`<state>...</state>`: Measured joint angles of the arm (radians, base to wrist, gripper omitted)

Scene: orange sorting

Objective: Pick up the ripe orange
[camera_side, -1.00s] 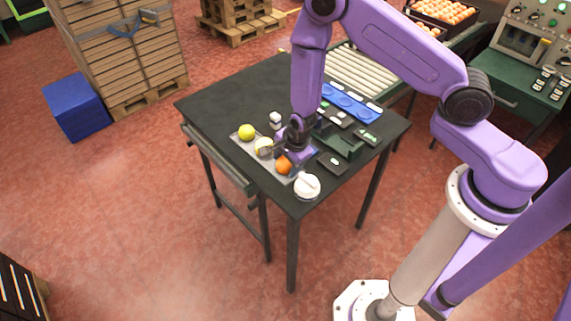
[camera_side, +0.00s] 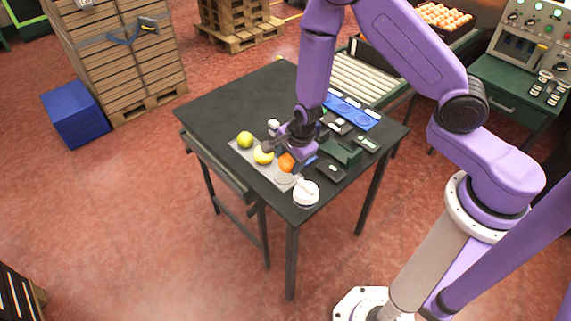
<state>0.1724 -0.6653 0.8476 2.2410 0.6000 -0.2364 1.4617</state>
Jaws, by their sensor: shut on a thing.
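The ripe orange (camera_side: 286,162), a bright orange fruit, is held up above the front end of the light grey tray (camera_side: 271,173). My gripper (camera_side: 289,156) is shut on it, with the purple hand above and behind the fruit. An empty round place shows on the tray just below the orange. A yellow-green fruit (camera_side: 245,139) and a pale yellow fruit (camera_side: 263,155) sit on the same tray, further back to the left. The fingers' exact contact with the orange is partly hidden.
A white round object with a handle (camera_side: 306,194) stands at the table's front corner. A dark green holder (camera_side: 341,152), small dark boxes and a blue panel (camera_side: 352,112) lie to the right. The left part of the black table (camera_side: 215,104) is clear.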

